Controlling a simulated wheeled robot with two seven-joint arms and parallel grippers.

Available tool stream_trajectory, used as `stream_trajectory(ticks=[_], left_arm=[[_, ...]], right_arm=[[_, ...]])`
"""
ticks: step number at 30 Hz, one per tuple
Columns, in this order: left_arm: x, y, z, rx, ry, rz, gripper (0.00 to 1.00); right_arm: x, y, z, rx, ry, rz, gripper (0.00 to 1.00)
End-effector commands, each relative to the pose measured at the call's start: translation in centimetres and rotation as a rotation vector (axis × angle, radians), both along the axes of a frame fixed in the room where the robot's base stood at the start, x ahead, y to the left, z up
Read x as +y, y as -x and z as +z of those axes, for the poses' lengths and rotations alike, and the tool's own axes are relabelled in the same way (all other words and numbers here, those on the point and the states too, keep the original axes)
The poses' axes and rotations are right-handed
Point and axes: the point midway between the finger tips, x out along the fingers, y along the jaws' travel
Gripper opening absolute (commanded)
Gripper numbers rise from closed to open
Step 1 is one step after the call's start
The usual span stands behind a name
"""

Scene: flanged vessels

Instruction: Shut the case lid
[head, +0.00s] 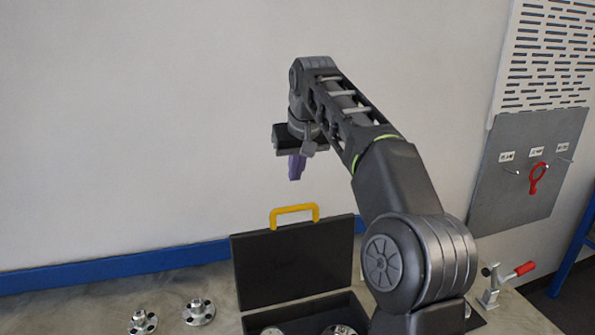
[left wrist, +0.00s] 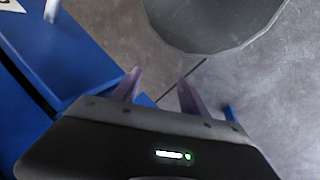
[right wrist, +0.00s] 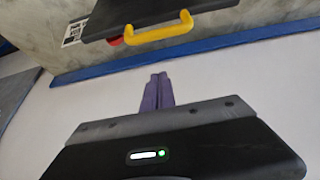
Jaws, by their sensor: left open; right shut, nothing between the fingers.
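The dark case stands open on the table, its lid (head: 290,262) upright with a yellow handle (head: 294,213) on its top edge. The case base (head: 350,303) lies in front of the lid, partly hidden by my right arm, with metal flanged parts inside. My right gripper (head: 296,168) is shut and empty, above and apart from the handle. In the right wrist view, its closed purple fingers (right wrist: 157,92) show below the yellow handle (right wrist: 160,31) and the lid edge (right wrist: 120,12). My left gripper (left wrist: 158,88) is open and empty in the left wrist view, away from the case.
Flanged parts (head: 143,322) and (head: 199,311) sit on the table left of the case. A red-handled clamp (head: 507,283) stands at right. A grey panel with a red hook item (head: 537,179) hangs on the wall. A blue rail (head: 150,264) runs behind.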

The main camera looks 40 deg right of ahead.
Motion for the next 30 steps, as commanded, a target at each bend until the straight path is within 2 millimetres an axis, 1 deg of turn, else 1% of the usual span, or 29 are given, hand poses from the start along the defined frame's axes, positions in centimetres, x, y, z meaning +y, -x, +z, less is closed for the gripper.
stream_trajectory(ticks=[1, 2, 8, 9, 12, 16, 21, 30], left_arm=[[0.0, -0.1, -0.7, -0.003, 0.002, 0.0, 0.52], [0.0, -0.1, -0.2, -0.002, 0.001, 0.0, 0.52], [0.0, 0.0, 0.1, -0.001, 0.001, -0.001, 0.52], [0.0, 0.0, -0.1, -0.001, 0.001, -0.001, 0.52], [0.0, -0.1, -0.2, -0.001, 0.001, -0.001, 0.52], [0.0, 0.0, -0.2, -0.001, 0.001, -0.001, 0.52], [0.0, -0.1, -0.2, -0.001, 0.001, -0.001, 0.52], [0.0, -0.1, -0.2, -0.001, 0.001, -0.001, 0.52]], right_arm=[[-0.2, -0.4, -1.4, 0.002, 0.0, -0.001, 0.0], [-0.3, -0.6, -1.6, 0.003, -0.001, -0.001, 0.0], [-0.9, -2.3, -5.3, 0.003, 0.0, 0.0, 0.0], [-0.6, -1.6, -5.1, -0.003, -0.002, 0.001, 0.0], [-0.1, -0.3, -5.2, -0.004, -0.001, 0.002, 0.0], [0.3, 0.9, -5.3, -0.001, -0.001, 0.0, 0.0], [0.5, 1.4, -5.4, -0.002, 0.0, 0.0, 0.0], [0.5, 1.5, -5.4, -0.002, 0.001, 0.0, 0.0]])
